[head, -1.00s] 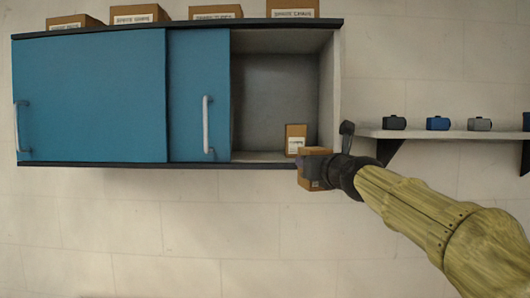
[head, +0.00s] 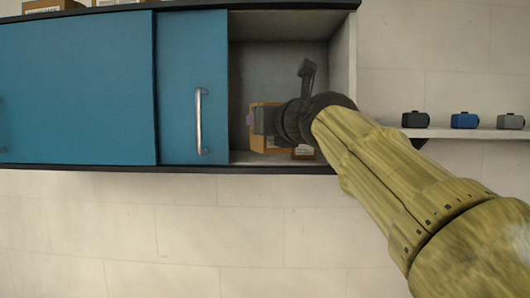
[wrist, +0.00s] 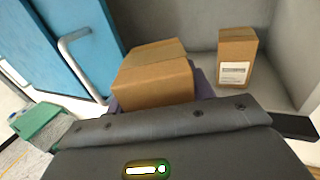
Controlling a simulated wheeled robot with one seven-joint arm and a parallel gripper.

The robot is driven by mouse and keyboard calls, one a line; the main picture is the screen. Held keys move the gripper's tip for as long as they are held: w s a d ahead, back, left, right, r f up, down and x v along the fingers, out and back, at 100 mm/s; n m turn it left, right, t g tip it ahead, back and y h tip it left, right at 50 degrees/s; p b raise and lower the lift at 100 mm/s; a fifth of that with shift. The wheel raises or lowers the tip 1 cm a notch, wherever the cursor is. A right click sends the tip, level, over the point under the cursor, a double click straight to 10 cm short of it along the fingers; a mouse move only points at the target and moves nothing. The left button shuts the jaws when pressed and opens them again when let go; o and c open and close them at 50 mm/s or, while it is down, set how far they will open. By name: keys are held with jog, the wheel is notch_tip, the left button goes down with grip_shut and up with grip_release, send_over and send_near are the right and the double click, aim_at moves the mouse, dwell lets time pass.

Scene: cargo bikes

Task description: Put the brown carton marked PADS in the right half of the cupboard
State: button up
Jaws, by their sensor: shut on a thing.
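My gripper (head: 258,121) is shut on a brown carton (head: 266,143), which shows in the wrist view (wrist: 155,80) with a tape strip on top. No marking on it is readable. It is at the open right half of the cupboard (head: 343,75), just right of the sliding door's edge; how deep it sits and whether it touches the cupboard floor I cannot tell. A second, smaller brown carton with a white label (wrist: 237,62) stands upright inside, to the right; in the head view my gripper mostly hides it (head: 303,151).
Blue sliding doors (head: 80,90) cover the left part, with a metal handle (head: 199,120) close left of the held carton. More cartons (head: 52,6) stand on top of the cupboard. A shelf with small dark, blue and grey items (head: 463,121) is at right.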

jog(key=p, duration=0.1)
jog(key=w+p, duration=0.2)
jog(key=shift+a+r, duration=0.25)
jog(key=shift+r, duration=0.05)
jog(key=p+x, duration=0.5)
jog(key=p, duration=0.2)
jog(key=p+x, duration=0.5)
jog(key=p, duration=0.3)
jog(key=p+x, duration=0.5)
jog(key=p, duration=0.3)
jog(key=shift+w+a+f, duration=0.1)
jog(key=shift+f, duration=0.2)
jog(key=shift+w+a+p, duration=0.2)
jog(key=shift+w+p, duration=0.1)
jog(key=shift+p, duration=0.45)
jog(key=shift+f+b, duration=0.55)
jog(key=shift+f, duration=1.15)
